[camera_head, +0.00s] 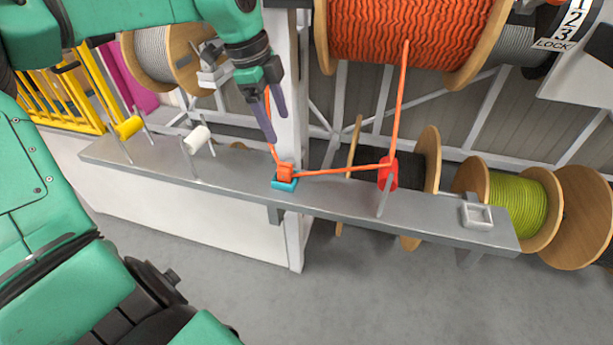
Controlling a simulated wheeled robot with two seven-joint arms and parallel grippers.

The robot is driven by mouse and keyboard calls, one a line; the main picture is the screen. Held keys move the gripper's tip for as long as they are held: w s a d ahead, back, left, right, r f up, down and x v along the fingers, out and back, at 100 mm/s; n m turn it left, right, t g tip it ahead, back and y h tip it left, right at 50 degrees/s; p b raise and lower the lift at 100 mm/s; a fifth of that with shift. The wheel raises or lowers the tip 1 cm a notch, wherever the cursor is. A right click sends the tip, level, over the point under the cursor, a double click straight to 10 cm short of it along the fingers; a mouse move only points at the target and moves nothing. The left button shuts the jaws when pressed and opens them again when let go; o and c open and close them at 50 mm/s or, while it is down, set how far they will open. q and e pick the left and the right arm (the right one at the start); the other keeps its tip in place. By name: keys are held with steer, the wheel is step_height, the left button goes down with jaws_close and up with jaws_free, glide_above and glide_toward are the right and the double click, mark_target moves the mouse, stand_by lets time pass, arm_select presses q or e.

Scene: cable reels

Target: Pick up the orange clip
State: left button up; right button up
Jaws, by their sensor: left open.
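The orange clip (285,171) sits on a small blue block (285,185) on the grey metal shelf. An orange cord (340,169) runs from the clip to the right, to a red guide (388,172). Another stretch of cord rises from the clip and passes behind my left gripper. My left gripper (276,127) is above the clip, a little to its left, fingers pointing down. It is open with nothing between its fingers and is apart from the clip. My right gripper is not in view.
The long shelf (240,180) also holds a white roller (196,139), a yellow roller (128,127) and a grey square fitting (477,214). A large orange reel (405,30) hangs above. A green reel (518,205) stands at right. Thin upright rods stand along the shelf.

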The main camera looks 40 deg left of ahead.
mark_target(284, 166)
arm_select(q)
steer(key=shift+n+g+y, duration=0.3)
steer(key=shift+y, duration=0.1)
steer(key=f, duration=0.4)
steer(key=w+f, duration=0.1)
steer(key=f, duration=0.3)
steer(key=f+p, duration=0.1)
steer(key=f, duration=0.4)
steer(key=shift+w+a+f, duration=0.1)
steer(key=shift+w+a, duration=0.1)
steer(key=shift+w, duration=0.1)
steer(key=shift+s, duration=0.1)
jaws_close()
